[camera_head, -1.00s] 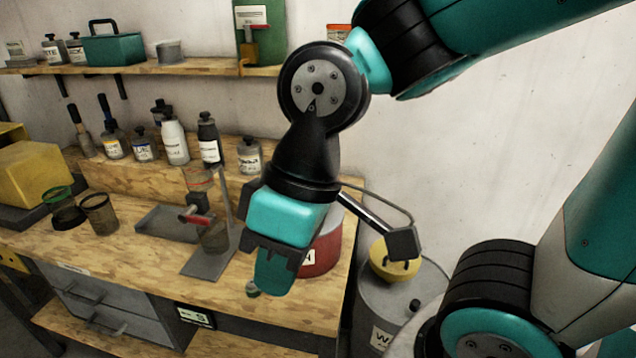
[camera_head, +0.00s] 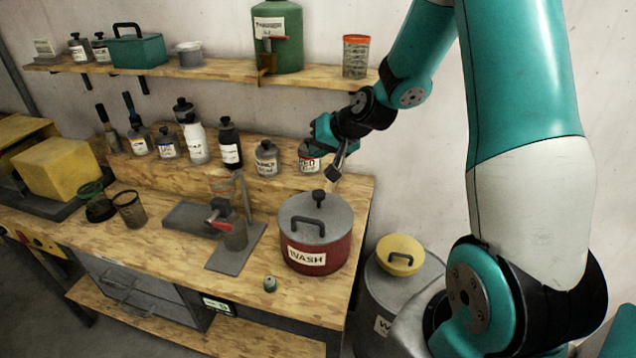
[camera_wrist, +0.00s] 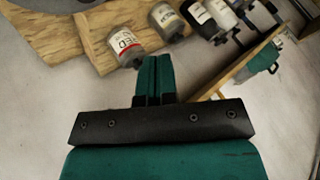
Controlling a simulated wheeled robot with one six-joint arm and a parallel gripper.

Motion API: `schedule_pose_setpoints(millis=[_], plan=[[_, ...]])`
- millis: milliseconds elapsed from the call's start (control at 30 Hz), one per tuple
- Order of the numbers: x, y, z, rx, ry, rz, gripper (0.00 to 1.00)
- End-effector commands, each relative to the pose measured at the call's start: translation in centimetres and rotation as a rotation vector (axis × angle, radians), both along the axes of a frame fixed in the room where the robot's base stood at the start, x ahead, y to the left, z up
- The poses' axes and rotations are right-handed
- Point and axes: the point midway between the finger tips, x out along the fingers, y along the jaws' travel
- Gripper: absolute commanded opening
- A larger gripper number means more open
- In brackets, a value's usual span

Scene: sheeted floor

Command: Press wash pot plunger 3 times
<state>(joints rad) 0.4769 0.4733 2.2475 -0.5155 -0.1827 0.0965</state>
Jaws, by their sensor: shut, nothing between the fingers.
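The red wash pot (camera_head: 330,256) stands upright on the bench in the head view, with a white "WASH" label and a grey lid. Its lid carries a black arched handle and the black plunger knob (camera_head: 318,197), which stands up at the back. My gripper (camera_head: 321,128) is above and behind the pot, near the wall and just above a red-labelled bottle (camera_head: 309,158), apart from the plunger. In the wrist view my gripper (camera_wrist: 154,68) is shut and empty, its two teal fingers together. The plunger cannot be made out in the wrist view.
Several labelled bottles stand on the raised ledge; one white bottle (camera_head: 196,142) is among them. A wall shelf (camera_head: 215,72) runs above. A yellow-topped drum (camera_head: 400,262) stands right.

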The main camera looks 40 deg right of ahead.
Motion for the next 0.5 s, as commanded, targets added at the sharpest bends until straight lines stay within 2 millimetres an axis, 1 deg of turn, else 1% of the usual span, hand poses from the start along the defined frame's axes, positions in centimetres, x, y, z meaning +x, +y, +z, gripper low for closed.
schedule_pose_setpoints(millis=[33,133,500], plan=[[0.17,-0.82,-0.02,0.002,-0.006,-0.024,0.0],[0.34,-1.46,-0.26,0.004,-0.014,-0.042,0.0],[0.34,-1.36,-0.47,0.003,-0.014,-0.04,0.0]])
